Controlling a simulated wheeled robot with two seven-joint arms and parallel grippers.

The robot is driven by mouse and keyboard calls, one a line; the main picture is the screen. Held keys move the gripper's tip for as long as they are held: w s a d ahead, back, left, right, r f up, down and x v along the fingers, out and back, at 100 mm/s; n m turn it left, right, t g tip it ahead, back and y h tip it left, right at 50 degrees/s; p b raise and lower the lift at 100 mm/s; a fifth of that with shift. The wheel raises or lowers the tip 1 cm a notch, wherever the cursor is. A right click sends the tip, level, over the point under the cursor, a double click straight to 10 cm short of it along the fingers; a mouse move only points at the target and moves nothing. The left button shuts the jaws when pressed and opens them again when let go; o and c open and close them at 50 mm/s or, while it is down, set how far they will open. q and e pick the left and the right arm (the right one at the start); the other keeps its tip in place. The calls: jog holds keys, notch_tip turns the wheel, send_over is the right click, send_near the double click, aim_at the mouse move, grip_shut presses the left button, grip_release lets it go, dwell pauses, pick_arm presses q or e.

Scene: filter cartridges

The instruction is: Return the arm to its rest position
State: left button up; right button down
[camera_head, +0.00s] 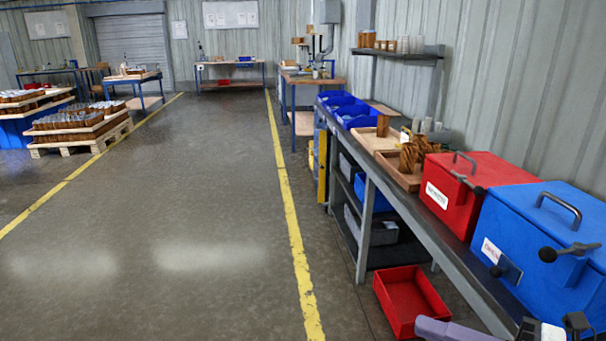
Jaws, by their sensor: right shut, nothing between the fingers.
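My right gripper (552,330) shows at the bottom right edge, partly cut off by the frame. It is shut and empty, in front of the blue lidded box (545,240). A grey link of my right arm comes in at the bottom edge. My left gripper is not in view. Brown cartridges (416,152) are gathered in a wooden tray (393,168) on the workbench at right. One more brown cartridge (383,125) stands upright on a wooden board farther back.
A red lidded box (470,190) stands beside the blue one on the bench. An open red bin (411,297) sits on the floor by the bench. Blue bins (350,112) stand at the bench's far end. The floor (190,230) at left is clear up to a loaded pallet (85,136).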

jog(key=s+d+f+m+t+h, duration=0.15)
jog(key=f+m+h, duration=0.35)
jog(key=f+m, duration=0.5)
jog(key=s+d+f+m+t+h, duration=0.15)
jog(key=f+m+h, duration=0.35)
jog(key=f+m, duration=0.5)
jog(key=s+a+f+m+g, duration=0.5)
jog(key=s+a+f+m, duration=0.2)
jog(key=f, duration=0.5)
jog(key=shift+s+a+m+h, duration=0.3)
jog(key=shift+s+a, duration=0.9)
jog(key=shift+a, duration=0.05)
